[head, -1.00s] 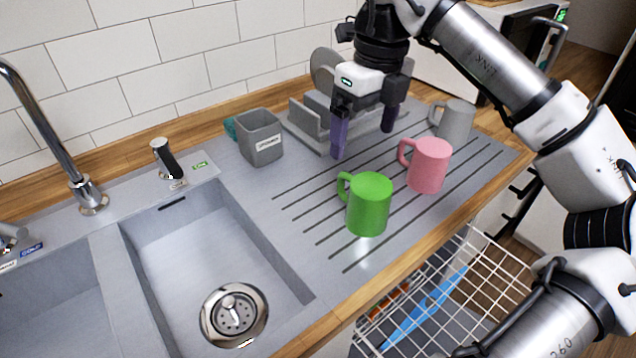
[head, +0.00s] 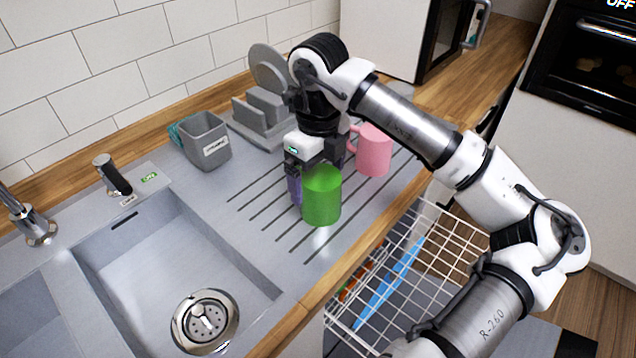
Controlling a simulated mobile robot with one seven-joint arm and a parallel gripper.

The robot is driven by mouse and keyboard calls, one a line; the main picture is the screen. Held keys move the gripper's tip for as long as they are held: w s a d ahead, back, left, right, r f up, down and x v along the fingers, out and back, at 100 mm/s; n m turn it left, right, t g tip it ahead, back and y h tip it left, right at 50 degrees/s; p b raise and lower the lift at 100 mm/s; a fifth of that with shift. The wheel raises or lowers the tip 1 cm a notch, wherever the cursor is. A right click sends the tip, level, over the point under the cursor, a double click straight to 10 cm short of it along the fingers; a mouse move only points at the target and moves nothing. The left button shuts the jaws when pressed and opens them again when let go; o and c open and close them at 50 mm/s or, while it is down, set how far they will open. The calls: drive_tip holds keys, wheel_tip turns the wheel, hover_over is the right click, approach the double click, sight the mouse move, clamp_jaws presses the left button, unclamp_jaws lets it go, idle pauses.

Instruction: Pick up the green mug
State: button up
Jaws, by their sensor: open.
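The green mug (head: 322,198) stands upright on the grooved drainboard (head: 262,212), right of the sink basin. My gripper (head: 314,180) is open and low, right at the mug from behind. One purple finger shows beside the mug's left side, where its handle was visible before. The other finger is mostly hidden behind the mug and the gripper body. The mug's handle is hidden, and I cannot tell whether the fingers touch it.
A pink mug (head: 375,152) stands close behind and right. A grey holder (head: 206,141) and a dish rack with plates (head: 262,122) are at the back. The sink basin (head: 170,262) lies left. An open dishwasher rack (head: 440,240) is below the counter's front edge.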

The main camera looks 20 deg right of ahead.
drive_tip(key=shift+f, duration=1.3)
drive_tip(key=c, duration=1.2)
drive_tip(key=shift+r, duration=0.1)
drive_tip(key=shift+c, duration=0.2)
